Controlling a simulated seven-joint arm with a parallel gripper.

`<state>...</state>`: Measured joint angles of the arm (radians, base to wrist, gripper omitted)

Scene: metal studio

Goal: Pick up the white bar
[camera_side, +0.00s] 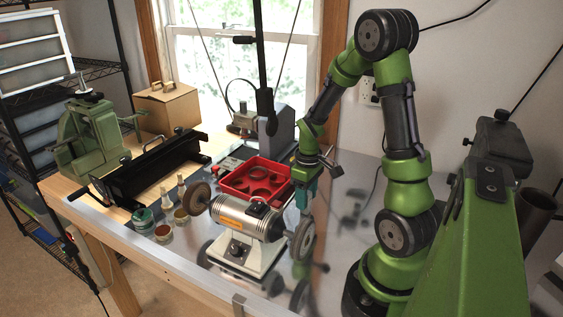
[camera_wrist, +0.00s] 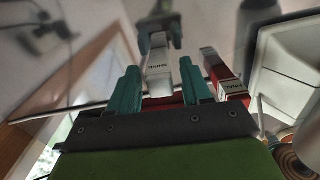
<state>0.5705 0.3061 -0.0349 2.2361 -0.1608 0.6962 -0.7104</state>
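In the wrist view a white bar (camera_wrist: 158,68) with small lettering shows between the two teal fingers of my gripper (camera_wrist: 159,65). A gap shows on each side of the bar, so the fingers look open and apart from it. I cannot tell how deep the bar sits between them. In the side view my gripper (camera_side: 304,192) points down at the metal bench, just behind the bench grinder's right wheel. I cannot make out the white bar in that view; the grinder or gripper may hide it.
A red bar with a white label (camera_wrist: 226,76) stands close right of the right finger. The bench grinder (camera_side: 238,214) is just in front of my gripper, and a red tray (camera_side: 231,186) lies to its left. Small tins (camera_side: 143,220) stand farther left. Bare metal bench (camera_side: 345,185) shows right.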

